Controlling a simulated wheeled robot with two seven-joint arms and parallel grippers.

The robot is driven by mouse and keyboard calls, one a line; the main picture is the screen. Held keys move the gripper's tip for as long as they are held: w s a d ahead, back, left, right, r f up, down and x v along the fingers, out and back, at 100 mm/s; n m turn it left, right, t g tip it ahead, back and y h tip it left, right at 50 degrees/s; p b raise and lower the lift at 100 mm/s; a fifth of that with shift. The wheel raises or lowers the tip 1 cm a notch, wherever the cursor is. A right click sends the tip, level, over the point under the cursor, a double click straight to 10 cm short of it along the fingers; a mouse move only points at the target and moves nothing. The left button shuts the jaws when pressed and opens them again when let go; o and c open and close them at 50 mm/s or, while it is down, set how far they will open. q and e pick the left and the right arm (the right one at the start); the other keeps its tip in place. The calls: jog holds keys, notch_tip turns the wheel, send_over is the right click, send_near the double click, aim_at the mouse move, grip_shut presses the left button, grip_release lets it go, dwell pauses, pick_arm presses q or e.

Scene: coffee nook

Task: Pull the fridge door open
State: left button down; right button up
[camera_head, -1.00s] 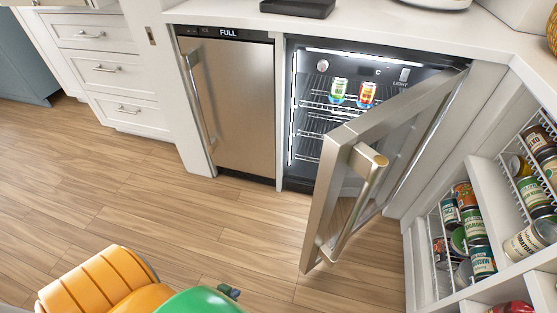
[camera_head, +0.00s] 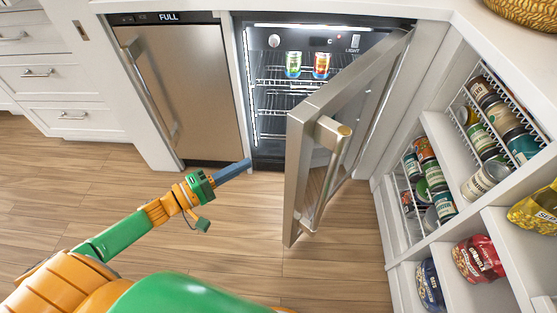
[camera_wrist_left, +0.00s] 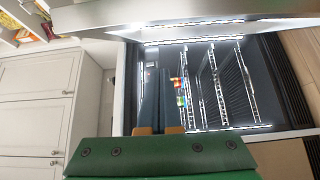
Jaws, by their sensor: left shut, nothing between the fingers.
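The fridge (camera_head: 248,100) is lit inside, and its door (camera_head: 298,180) stands partly open, swung out from the right side. The door's bar handle (camera_head: 328,175) is on its outer face, turned to the right. My left gripper (camera_head: 236,169) is shut and empty, left of the door's free edge and in front of the fridge opening, apart from the handle. In the left wrist view my shut fingers (camera_wrist_left: 158,102) point toward the lit interior, with the door (camera_wrist_left: 190,18) across the top. My right gripper is out of view.
A closed steel appliance labelled FULL (camera_head: 190,90) stands left of the fridge. Two cans (camera_head: 306,65) sit on a fridge rack. Open shelves (camera_head: 465,185) with cans and food bags are close on the right. The wood floor in front is clear.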

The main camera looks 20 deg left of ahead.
pick_arm(q)
jog(key=w+d, duration=0.5)
jog(key=d, duration=0.3)
jog(key=shift+f, duration=0.1)
jog(key=shift+s+d, duration=0.1)
